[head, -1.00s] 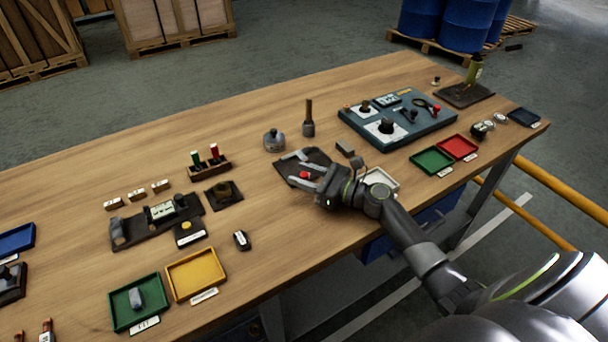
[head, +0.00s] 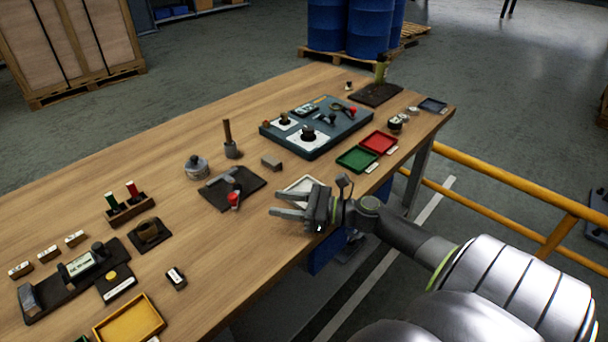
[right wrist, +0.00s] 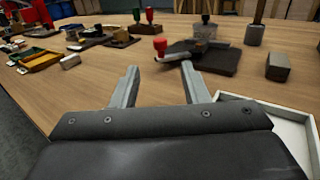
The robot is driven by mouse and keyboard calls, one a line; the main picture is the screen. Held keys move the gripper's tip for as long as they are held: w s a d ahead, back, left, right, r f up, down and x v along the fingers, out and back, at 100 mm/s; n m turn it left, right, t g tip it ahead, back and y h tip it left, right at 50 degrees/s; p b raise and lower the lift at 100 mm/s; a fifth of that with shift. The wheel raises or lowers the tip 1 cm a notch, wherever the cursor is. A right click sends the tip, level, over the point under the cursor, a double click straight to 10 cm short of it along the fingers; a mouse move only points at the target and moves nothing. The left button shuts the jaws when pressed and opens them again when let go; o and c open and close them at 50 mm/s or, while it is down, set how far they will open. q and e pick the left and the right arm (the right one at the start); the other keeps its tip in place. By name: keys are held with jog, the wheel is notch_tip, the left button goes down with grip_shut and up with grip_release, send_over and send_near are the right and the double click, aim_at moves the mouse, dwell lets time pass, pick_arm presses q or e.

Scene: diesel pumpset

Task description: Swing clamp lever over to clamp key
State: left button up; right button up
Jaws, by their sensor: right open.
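The clamp fixture is a black plate (head: 252,184) near the middle of the table. It carries a grey metal bar (head: 221,177) and a lever with a red knob (head: 234,198). The knob is at the plate's near side; in the right wrist view the red knob (right wrist: 160,44) shows beyond my fingers, with the plate (right wrist: 218,60) to its right. I cannot make out a separate key in the clamp. My right gripper (head: 278,203) is open and empty, to the right of the knob and apart from it. Its spread fingers (right wrist: 159,72) point toward the knob. My left gripper is out of view.
A white tray (head: 302,184) lies just behind my right gripper. A small grey block (head: 271,162), a round-lidded pot (head: 197,167) and an upright wooden-handled tool (head: 229,140) stand behind the fixture. Bare tabletop lies in front of it.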

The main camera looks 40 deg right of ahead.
jog(key=shift+v, duration=2.35)
jog(key=shift+c, duration=0.4)
